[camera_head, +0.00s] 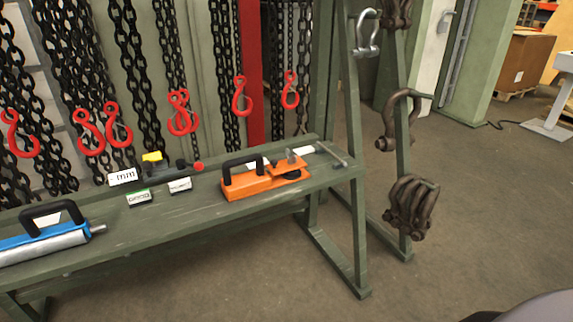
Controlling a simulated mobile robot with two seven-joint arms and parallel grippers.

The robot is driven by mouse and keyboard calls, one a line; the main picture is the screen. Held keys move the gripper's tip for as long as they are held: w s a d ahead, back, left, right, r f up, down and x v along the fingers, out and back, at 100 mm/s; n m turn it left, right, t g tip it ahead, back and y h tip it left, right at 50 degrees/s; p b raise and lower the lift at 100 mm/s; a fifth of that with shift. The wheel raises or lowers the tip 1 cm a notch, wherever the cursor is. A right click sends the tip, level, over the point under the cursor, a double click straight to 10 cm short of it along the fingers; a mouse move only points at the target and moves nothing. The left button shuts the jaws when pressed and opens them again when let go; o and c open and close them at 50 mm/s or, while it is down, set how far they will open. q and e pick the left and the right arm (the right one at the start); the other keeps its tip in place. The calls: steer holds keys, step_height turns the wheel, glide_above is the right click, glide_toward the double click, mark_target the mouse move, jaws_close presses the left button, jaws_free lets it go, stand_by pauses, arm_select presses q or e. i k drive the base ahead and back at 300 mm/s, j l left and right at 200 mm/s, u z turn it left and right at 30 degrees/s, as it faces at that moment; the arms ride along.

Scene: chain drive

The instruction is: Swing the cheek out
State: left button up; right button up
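An orange tool (243,186) with a black arched handle lies on the green bench at its right part. At its right end is a raised orange plate (283,171) with a small grey upright piece and a dark round part under it. I cannot tell for sure which part is the cheek. A blue tool (30,248) with a black handle and a grey cylinder lies at the bench's left end, partly cut off by the picture edge. Neither of my grippers shows in the head view.
The green bench (205,208) also holds small white labelled blocks (139,197), a yellow-and-black item (153,158) and a grey-headed tool (331,154). Chains with red hooks (181,118) hang behind. Rusty shackles (409,208) hang on the right frame.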

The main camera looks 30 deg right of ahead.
mark_target(276, 167)
steer(key=i+l, duration=0.25)
steer(key=i, duration=0.25)
steer(key=i+l, duration=0.25)
steer(key=i, duration=0.25)
steer(key=z, duration=1.6)
